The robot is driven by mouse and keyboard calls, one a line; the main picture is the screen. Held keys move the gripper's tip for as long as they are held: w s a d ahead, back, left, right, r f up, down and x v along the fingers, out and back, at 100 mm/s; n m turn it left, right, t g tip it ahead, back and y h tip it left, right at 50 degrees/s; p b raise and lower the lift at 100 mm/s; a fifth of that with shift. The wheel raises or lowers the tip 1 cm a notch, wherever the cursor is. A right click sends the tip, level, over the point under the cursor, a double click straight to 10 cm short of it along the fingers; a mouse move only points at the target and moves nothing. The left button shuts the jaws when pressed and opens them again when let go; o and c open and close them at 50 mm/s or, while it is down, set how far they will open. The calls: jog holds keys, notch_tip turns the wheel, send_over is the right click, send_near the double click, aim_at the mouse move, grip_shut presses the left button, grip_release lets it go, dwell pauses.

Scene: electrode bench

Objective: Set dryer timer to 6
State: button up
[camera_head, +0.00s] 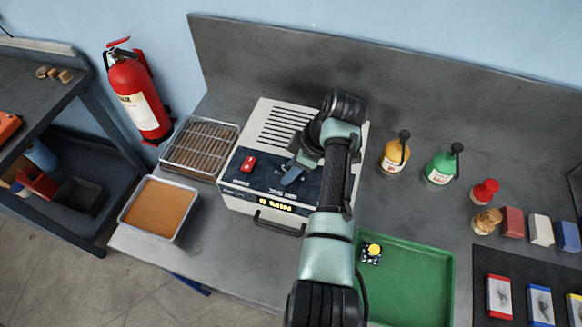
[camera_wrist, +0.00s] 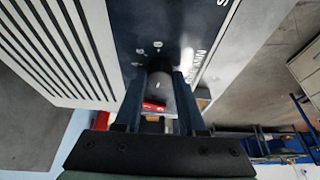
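The dryer (camera_head: 240,190) is a white box with a slotted top and a dark control panel (camera_head: 262,182). A lit yellow display (camera_head: 275,203) on its front reads MIN after a small digit that looks like 0 but is hard to read. In the wrist view a dark round timer knob (camera_wrist: 160,86) stands on the panel between the two fingers of my gripper (camera_wrist: 160,95). The fingers flank the knob closely; I cannot tell whether they press on it. In the head view my gripper (camera_head: 292,176) is over the panel, and the knob is hidden.
A red switch (camera_head: 248,163) sits on the panel's left and a handle (camera_head: 278,223) below the display. A wire-topped tray (camera_head: 200,148) and an orange-filled tray (camera_head: 159,207) stand left. Yellow (camera_head: 394,155) and green (camera_head: 440,168) bottles and a green tray (camera_head: 410,285) are right.

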grip_shut()
